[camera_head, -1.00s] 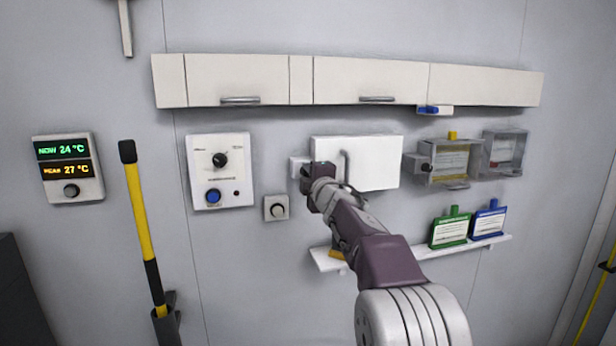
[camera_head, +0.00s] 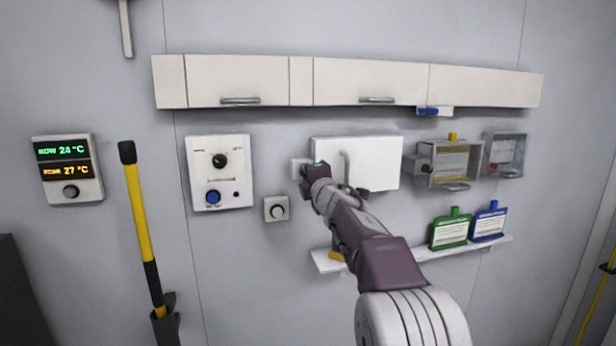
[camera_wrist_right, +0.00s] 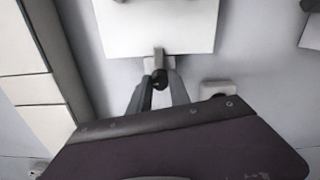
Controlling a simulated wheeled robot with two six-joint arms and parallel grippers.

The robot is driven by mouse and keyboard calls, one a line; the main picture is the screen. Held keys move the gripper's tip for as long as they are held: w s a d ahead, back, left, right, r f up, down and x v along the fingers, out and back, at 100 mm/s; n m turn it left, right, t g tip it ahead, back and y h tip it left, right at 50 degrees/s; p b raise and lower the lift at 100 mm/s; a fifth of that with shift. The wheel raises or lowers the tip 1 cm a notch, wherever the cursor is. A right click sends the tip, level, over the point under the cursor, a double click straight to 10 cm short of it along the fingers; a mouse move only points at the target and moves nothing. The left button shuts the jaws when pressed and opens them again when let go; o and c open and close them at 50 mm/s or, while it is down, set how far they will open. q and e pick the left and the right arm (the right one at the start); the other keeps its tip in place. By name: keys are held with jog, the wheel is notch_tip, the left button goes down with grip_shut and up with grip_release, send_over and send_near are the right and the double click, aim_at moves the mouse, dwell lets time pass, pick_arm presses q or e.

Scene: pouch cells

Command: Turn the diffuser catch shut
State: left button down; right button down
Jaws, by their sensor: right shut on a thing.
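The white diffuser box (camera_head: 372,160) is mounted on the wall below the cupboards, with a handle on its front. It fills the top of the right wrist view (camera_wrist_right: 158,28). Its catch has a pale bracket at the box's left side and a dark round knob (camera_wrist_right: 159,79). My right gripper (camera_head: 308,180) is at the catch, its arm coming from below. In the right wrist view its two fingers (camera_wrist_right: 158,90) stand on either side of the knob, shut on it. The gripper partly hides the catch in the head view. My left gripper is not in view.
A control panel (camera_head: 220,172) and a small switch box (camera_head: 276,209) are left of the gripper. Cupboards (camera_head: 370,80) run above. Clear cases (camera_head: 447,165) are to the right. A shelf (camera_head: 406,256) below holds a green pouch (camera_head: 451,230) and a blue pouch (camera_head: 488,222).

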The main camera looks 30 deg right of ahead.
jog(key=c, duration=1.2)
grip_release()
jog(key=shift+d, duration=0.1)
jog(key=b+v, duration=0.1)
jog(key=v, duration=0.8)
jog(key=shift+d+f, duration=0.1)
